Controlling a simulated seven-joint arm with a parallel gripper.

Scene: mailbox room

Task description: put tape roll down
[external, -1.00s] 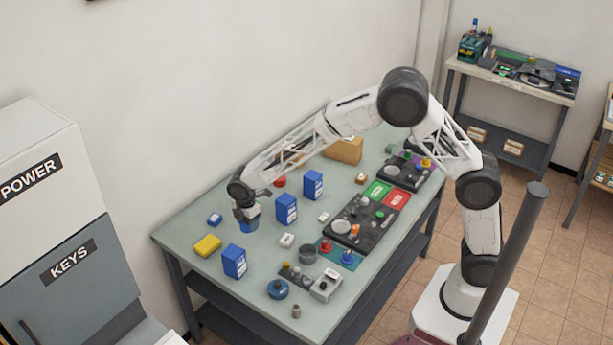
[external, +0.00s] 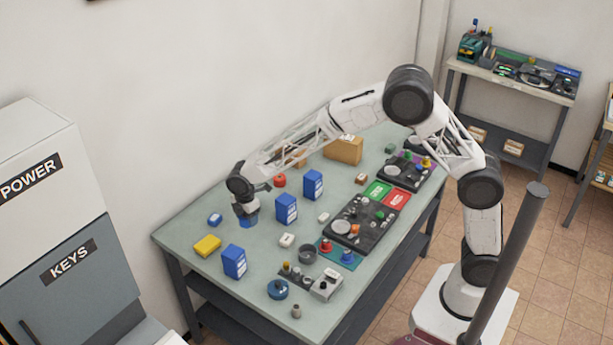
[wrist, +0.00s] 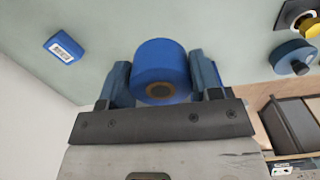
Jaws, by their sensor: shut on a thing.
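A blue tape roll (wrist: 161,68) with a brown core sits between the two fingers in the wrist view. My gripper (wrist: 160,82) is shut on it, one finger on each side. In the external view my gripper (external: 246,212) is over the left far part of the green-grey table (external: 210,275). The blue tape roll (external: 249,222) shows just below it, partly hidden by the gripper. I cannot tell whether the roll touches the table.
A small blue box (external: 215,219) and a yellow block (external: 207,245) are left of my gripper. Blue boxes stand nearby: one in front (external: 234,262), others right (external: 286,208). A blue round object (external: 278,289) lies near the front. Bare tabletop surrounds the roll.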

